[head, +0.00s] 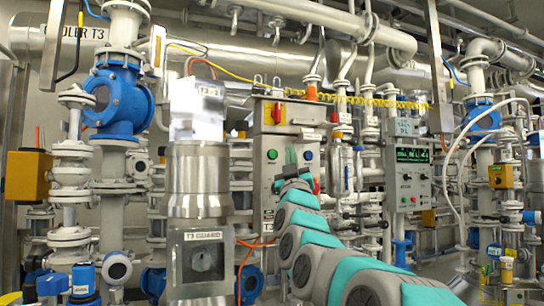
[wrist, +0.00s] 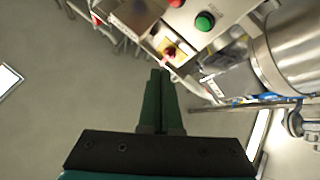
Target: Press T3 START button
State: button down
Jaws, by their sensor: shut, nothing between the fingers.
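A grey control box (head: 265,175) stands behind and right of the cylinder marked T3. A green button (head: 272,154) sits on its front face at left, and the green button also shows at the top of the wrist view (wrist: 205,21). A red button (wrist: 176,2) is beside it at the wrist view's top edge. The button labels are too small to read. My gripper (wrist: 160,72) is shut and empty; its dark green fingers appear below the box in the wrist view, apart from the green button. In the head view my arm covers part of the box front.
A steel T3 GUARD cylinder (head: 198,200) stands left of the box, close to it. A yellow plate with a red knob (wrist: 170,50) is low on the box, near my fingertips. A display panel (head: 411,178) and dense pipework lie right. Floor (wrist: 65,95) shows at left in the wrist view.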

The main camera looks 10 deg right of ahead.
aim_at(273, 154)
jog(key=shift+w, duration=0.15)
jog(key=shift+w+a+p, duration=0.3)
jog(key=shift+w+p, duration=0.25)
jog(key=shift+w, duration=0.85)
jog(key=shift+w+a+p, duration=0.25)
jog(key=shift+w+p, duration=0.3)
jog(key=shift+w, duration=0.85)
jog(key=shift+w+a+p, duration=0.3)
jog(key=shift+w+p, duration=0.25)
jog(key=shift+w, duration=0.85)
jog(key=shift+w, duration=0.4)
jog(key=shift+w+a, duration=0.15)
jog(key=shift+w, duration=0.2)
jog(key=shift+s, duration=0.1)
jog(key=shift+s+f, duration=0.15)
jog(key=shift+s, duration=0.55)
